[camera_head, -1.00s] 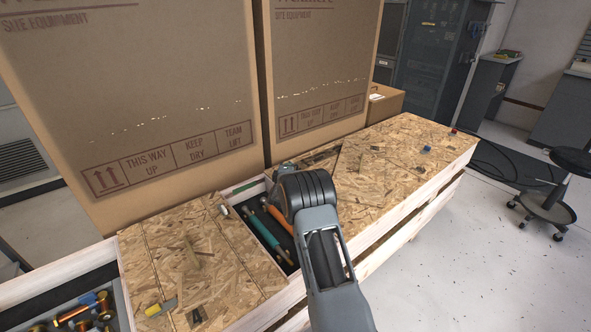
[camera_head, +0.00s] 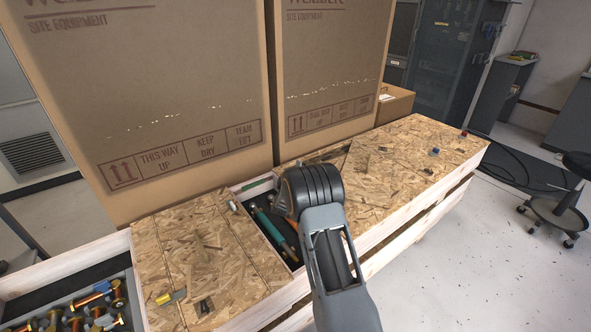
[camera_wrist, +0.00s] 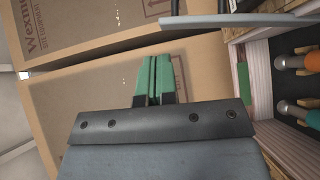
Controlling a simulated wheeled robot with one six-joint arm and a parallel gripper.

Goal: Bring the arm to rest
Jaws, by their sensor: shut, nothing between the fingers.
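My gripper (camera_wrist: 153,80) shows in the wrist view with its green fingertips together and nothing between them. The fingers point toward a big cardboard box (camera_wrist: 95,95). I cannot tell how far off the box is. In the head view my own arm rises from the bottom and bends over the long crate's front edge, and it hides my gripper there.
The wooden crate (camera_head: 385,240) has chipboard lids (camera_head: 215,255) and an open slot holding a teal-handled tool (camera_head: 272,232). Two tall cardboard boxes (camera_head: 150,90) stand behind. Bolts (camera_head: 95,305) lie in a tray at lower left. A stool (camera_head: 560,205) stands right, on open floor.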

